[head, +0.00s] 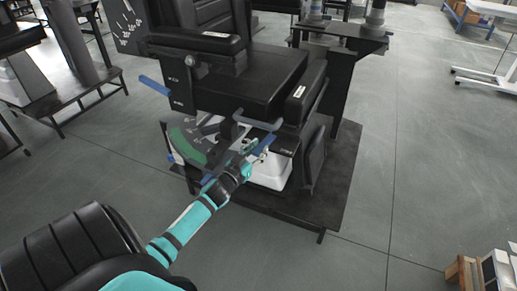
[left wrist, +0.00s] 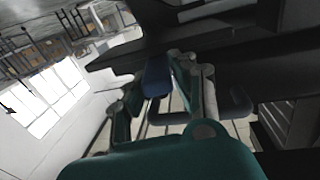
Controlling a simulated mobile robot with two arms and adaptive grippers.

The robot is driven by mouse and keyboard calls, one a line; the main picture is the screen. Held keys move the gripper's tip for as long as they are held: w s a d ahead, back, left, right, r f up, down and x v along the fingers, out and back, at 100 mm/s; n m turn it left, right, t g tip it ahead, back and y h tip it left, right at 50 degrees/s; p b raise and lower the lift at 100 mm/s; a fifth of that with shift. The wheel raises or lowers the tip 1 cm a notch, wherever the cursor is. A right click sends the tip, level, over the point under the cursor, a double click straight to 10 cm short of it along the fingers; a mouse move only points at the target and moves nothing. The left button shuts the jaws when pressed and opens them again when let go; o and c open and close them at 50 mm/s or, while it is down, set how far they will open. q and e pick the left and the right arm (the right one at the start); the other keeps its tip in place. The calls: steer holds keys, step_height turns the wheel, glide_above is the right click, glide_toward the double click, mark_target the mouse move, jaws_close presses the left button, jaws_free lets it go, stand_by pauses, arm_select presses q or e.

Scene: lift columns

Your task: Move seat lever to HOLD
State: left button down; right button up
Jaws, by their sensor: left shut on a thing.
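The black seat (head: 240,80) stands on a dark platform, with a white and green sector plate (head: 190,142) under its front edge. My left gripper (head: 256,153) reaches in below the seat's front corner and is shut on a blue lever handle (head: 265,144). In the left wrist view the blue handle (left wrist: 157,77) lies between the two fingers (left wrist: 160,85) of my left gripper. The lever's marks are too small to read, so I cannot tell its position. My right gripper is not in view.
Another blue handle (head: 154,85) sticks out at the seat's left side. A grey bar (head: 256,122) lies just above my left gripper. The dark platform (head: 340,185) has bare floor to its right. A wooden box (head: 465,272) stands at the lower right.

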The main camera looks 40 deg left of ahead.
arm_select(q)
steer(key=shift+r, duration=0.15)
steer(key=c, duration=1.1)
jaws_free()
steer(key=shift+s+f, duration=0.2)
steer(key=shift+s, duration=0.2)
steer(key=s, duration=0.3)
steer(key=s+d, duration=0.1)
steer(key=s, duration=0.7)
steer(key=shift+d+r, duration=0.1)
steer(key=shift+d, duration=0.25)
